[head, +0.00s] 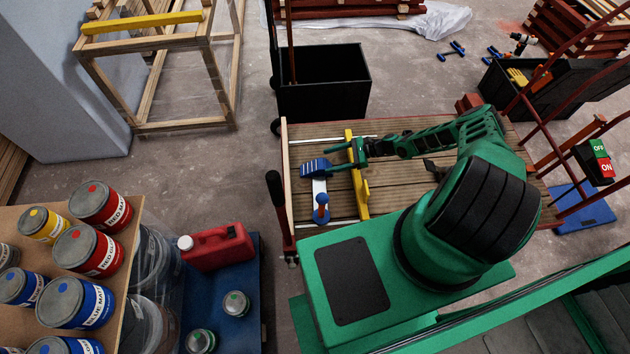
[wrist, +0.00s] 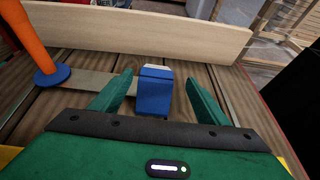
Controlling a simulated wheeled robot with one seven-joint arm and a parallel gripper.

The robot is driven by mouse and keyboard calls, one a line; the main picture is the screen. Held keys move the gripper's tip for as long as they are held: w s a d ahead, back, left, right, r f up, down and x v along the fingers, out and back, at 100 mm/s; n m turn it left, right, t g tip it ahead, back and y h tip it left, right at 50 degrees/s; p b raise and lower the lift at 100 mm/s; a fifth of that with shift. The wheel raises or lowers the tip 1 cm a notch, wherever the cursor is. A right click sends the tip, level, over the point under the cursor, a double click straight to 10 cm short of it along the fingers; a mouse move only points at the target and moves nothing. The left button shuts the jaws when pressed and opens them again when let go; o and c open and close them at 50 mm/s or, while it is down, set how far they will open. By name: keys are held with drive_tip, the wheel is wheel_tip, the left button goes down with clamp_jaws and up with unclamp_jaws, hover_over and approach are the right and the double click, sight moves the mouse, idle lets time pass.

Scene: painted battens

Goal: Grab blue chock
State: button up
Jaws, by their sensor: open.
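In the head view the blue chock (head: 313,168) shows a ridged face, just left of my gripper (head: 338,158). My gripper is open and empty, low over the deck. The chock's near lower part is close to the gripper body in the wrist view.
A pale wooden side board (wrist: 150,28) stands just beyond the chock. A yellow batten (head: 358,180) lies across the deck under the arm. A black bin (head: 325,92) stands behind.

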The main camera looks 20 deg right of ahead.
sight(321, 163)
drive_tip(key=x, duration=0.5)
drive_tip(key=shift+s+f, duration=0.1)
drive_tip(key=shift+s, duration=0.1)
drive_tip(key=c, duration=1.5)
